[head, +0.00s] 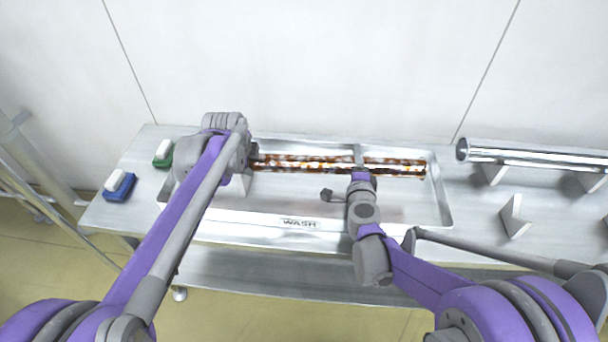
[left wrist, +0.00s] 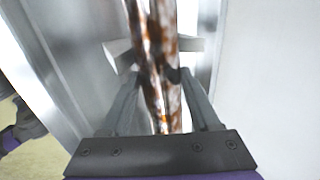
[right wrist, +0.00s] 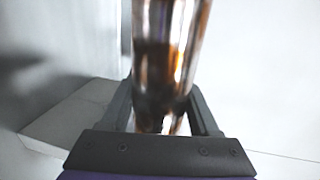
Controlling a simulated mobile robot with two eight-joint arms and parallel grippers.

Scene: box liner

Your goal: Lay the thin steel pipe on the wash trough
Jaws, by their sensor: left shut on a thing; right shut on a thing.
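The thin steel pipe (head: 305,165), mottled with brown rusty stains, lies lengthwise over the wash trough (head: 252,217), a shallow steel basin marked WASH. My left gripper (head: 248,158) is shut on the pipe near its left end, which my arm hides. My right gripper (head: 362,171) is shut on the pipe right of its middle. The pipe also shows between the fingers in the left wrist view (left wrist: 158,50) and the right wrist view (right wrist: 165,50). A pale support (left wrist: 118,52) shows under the pipe there. I cannot tell whether the pipe touches it.
A thicker, clean shiny pipe (head: 530,157) lies on pale supports on the bench (head: 470,200) at the right. Another bare support (head: 514,218) stands before it. A blue-based brush (head: 119,187) and a green-based one (head: 163,155) sit left of the trough. A wall stands behind.

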